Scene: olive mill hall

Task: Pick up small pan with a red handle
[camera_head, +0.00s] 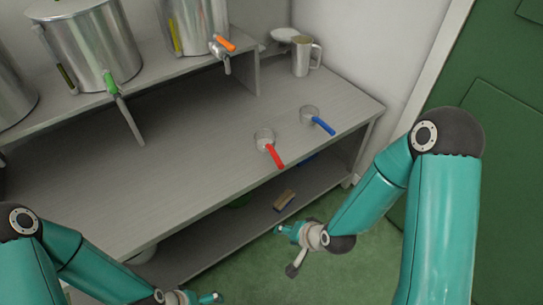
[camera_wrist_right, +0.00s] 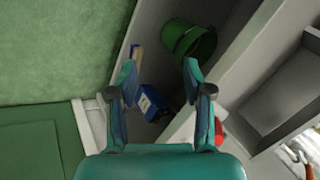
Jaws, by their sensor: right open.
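The small pan with a red handle (camera_head: 264,135) sits on the grey worktop near its front edge. Its red handle (camera_head: 275,156) points toward the edge. My right gripper (camera_head: 285,251) is open and empty, in front of the shelf unit and apart from the pan. In the right wrist view its two fingers (camera_wrist_right: 160,76) stand wide apart with nothing held. A red piece (camera_wrist_right: 219,133) shows beside the right finger there; I cannot tell whether it is the handle. My left gripper (camera_head: 192,298) is at the bottom edge, partly cut off, its opening unclear.
A blue-handled pan (camera_head: 309,114) sits right of the red-handled one. A metal jug (camera_head: 301,56) stands at the back. Steel tanks with taps (camera_head: 82,45) stand on the raised shelf. The lower shelf holds a green bucket (camera_wrist_right: 188,40) and a blue box (camera_wrist_right: 152,103).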

